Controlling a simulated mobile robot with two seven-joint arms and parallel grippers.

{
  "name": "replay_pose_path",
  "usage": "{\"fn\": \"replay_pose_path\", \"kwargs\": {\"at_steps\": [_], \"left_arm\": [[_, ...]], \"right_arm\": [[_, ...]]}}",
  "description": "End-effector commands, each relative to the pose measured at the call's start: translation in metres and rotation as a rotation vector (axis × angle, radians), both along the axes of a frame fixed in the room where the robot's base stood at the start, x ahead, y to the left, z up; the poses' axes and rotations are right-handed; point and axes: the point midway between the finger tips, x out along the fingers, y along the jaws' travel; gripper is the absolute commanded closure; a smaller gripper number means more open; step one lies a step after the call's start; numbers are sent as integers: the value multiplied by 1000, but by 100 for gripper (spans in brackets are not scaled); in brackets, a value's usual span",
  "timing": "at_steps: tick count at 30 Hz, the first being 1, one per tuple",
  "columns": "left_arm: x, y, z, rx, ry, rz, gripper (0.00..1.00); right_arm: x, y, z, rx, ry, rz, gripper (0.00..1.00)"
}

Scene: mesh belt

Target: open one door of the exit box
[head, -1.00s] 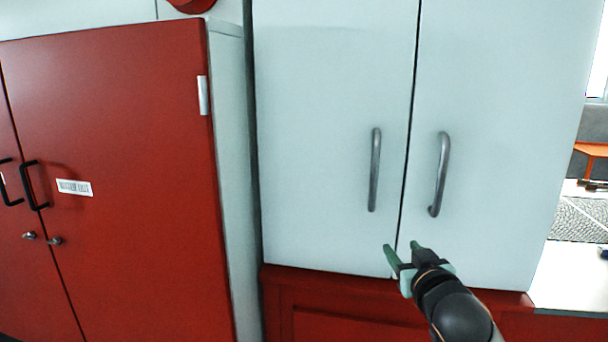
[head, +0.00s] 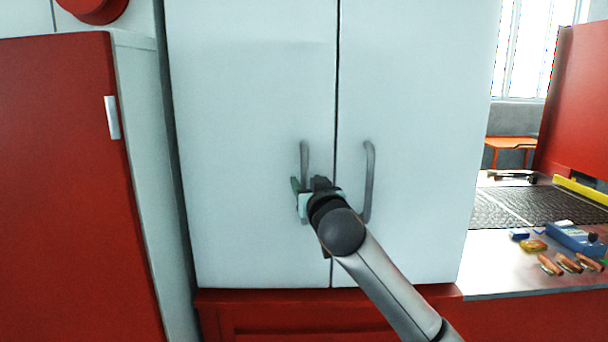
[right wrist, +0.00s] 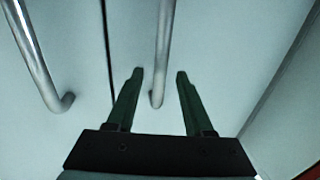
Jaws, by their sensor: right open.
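The exit box is a pale grey-white cabinet with two closed doors, a left door (head: 240,120) and a right door (head: 420,110), parted by a dark vertical seam. Each door has a grey metal bar handle beside the seam. My right gripper (head: 308,184) is open at the left door's handle (head: 304,154) and hides part of it. In the right wrist view, that handle (right wrist: 163,45) runs down between the two open green fingers (right wrist: 160,76); I cannot tell whether they touch it. The right door's handle (head: 369,180) is free, and also shows at left in the wrist view (right wrist: 36,55).
A red cabinet (head: 60,180) stands close on the left. A red base (head: 330,318) lies under the box. At right are a counter (head: 500,262) with small items, a dark mesh belt (head: 530,207), a red housing (head: 580,100) and an orange table (head: 512,143).

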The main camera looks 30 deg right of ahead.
Motion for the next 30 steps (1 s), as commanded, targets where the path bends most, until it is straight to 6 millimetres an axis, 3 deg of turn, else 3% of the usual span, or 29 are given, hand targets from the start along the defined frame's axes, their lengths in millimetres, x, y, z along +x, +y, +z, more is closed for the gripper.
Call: {"fn": "replay_pose_path", "kwargs": {"at_steps": [9,20,30], "left_arm": [[0,0,8,0,0,0,50],[0,0,8,-1,1,1,50],[0,0,8,-1,1,1,50]], "right_arm": [[28,-10,1,-1,0,0,48],[31,-11,0,-1,-1,1,49],[30,-11,0,-1,-1,1,87]]}}
